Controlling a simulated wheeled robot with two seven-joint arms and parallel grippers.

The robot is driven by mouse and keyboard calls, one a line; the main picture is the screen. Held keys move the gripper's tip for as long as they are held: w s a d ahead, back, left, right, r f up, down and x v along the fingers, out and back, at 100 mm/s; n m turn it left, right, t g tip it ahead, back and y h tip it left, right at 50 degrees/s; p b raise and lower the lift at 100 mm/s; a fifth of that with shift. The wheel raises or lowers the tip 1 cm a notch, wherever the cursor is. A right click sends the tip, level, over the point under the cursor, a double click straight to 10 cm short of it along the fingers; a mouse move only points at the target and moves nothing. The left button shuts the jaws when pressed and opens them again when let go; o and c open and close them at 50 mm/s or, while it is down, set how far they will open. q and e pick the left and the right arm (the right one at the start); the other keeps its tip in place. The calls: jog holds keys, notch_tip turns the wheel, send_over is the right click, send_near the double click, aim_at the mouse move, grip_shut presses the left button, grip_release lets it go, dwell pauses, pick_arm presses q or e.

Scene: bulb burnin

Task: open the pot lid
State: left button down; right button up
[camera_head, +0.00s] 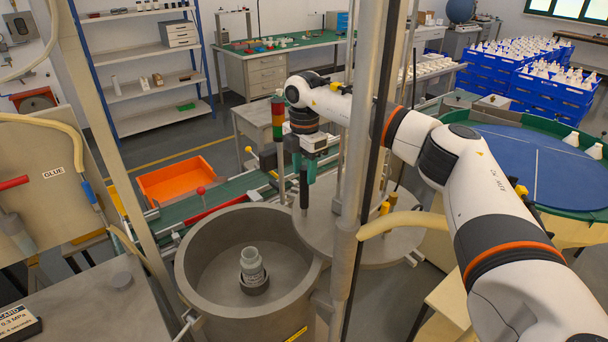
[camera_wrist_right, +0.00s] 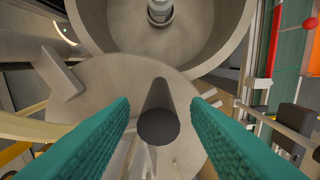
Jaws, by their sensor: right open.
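The grey round pot (camera_head: 195,262) stands open at the lower middle of the head view, and its rim also shows at the top of the wrist view (camera_wrist_right: 222,40). Its flat grey lid (camera_head: 318,225) is swung out to the right of the pot opening, and the wrist view shows it below the pot (camera_wrist_right: 105,85). A dark upright handle (camera_head: 304,192) rises from the lid. My right gripper (camera_head: 305,165) is open, with its teal fingers on either side of the handle (camera_wrist_right: 158,125) and visible gaps to it. My left gripper is out of view.
A pale bottle-like part (camera_head: 251,264) stands in a dark holder inside the pot. A metal post (camera_head: 362,150) rises in front of the lid. An orange bin (camera_head: 178,181) and a green conveyor (camera_head: 232,188) lie behind the pot. A grey bench (camera_head: 95,305) is at left.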

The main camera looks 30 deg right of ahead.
aim_at(305, 180)
notch_tip(305, 180, down, 3)
jog(key=shift+s+r+p, duration=0.1)
jog(key=shift+p, duration=0.3)
jog(key=shift+f, duration=0.35)
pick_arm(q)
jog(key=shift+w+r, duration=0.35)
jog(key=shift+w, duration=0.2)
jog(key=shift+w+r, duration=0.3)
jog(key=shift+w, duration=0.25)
pick_arm(e)
jog(key=shift+c, duration=1.1)
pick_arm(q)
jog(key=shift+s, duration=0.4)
pick_arm(e)
grip_shut()
